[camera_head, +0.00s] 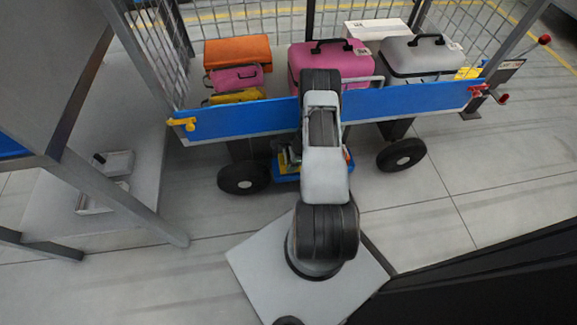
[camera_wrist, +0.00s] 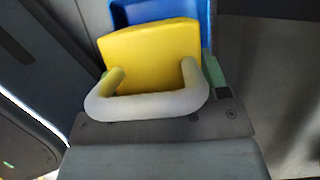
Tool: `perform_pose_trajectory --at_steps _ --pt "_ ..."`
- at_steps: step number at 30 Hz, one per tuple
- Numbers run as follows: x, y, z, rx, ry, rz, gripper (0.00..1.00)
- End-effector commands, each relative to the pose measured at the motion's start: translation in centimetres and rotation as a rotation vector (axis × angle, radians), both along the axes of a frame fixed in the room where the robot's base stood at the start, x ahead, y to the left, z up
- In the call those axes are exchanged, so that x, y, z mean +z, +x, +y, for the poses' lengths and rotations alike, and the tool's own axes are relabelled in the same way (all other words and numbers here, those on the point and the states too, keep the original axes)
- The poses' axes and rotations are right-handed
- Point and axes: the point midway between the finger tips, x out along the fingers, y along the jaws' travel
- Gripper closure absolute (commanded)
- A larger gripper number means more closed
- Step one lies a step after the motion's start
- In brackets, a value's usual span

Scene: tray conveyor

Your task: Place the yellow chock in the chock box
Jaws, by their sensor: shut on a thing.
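The yellow chock (camera_wrist: 150,50), with a pale grey handle with yellow ends, fills the middle of the wrist view. My gripper (camera_wrist: 158,92) is shut on it; a green finger pad shows at its right side, and the handle covers part of the grip. A blue box wall (camera_wrist: 208,25) shows behind and above the chock in the wrist view. In the head view a blue box (camera_head: 286,178), likely the chock box, sits low by the cart, with yellow bits at it, mostly hidden by my arm. I cannot tell whether the chock is inside or above it.
A cart with a blue side board (camera_head: 410,101) carries an orange case (camera_head: 237,50), pink cases (camera_head: 302,62), a yellow case (camera_head: 235,97) and a grey case (camera_head: 420,58). Its black wheels (camera_head: 243,178) stand near the blue box. A grey frame stands at left.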

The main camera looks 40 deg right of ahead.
Motion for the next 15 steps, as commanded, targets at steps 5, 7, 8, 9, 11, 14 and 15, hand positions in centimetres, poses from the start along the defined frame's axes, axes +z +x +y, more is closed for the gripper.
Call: perform_pose_trajectory --at_steps 5,7,8,9,11,14,15 --pt "-2.1 0.6 0.2 0.001 0.000 0.000 0.75" --pt "-3.1 0.6 0.2 0.001 0.001 0.000 0.75" --pt "-3.5 0.6 0.2 0.001 0.001 0.000 0.75" --pt "-3.8 0.6 0.2 0.002 0.000 0.000 0.75" --pt "-3.9 0.6 0.2 0.002 0.000 -0.001 0.75" --pt "-3.7 0.7 0.1 0.001 -0.001 -0.002 0.75" --pt "-3.7 0.6 0.1 0.001 -0.001 -0.002 0.75"
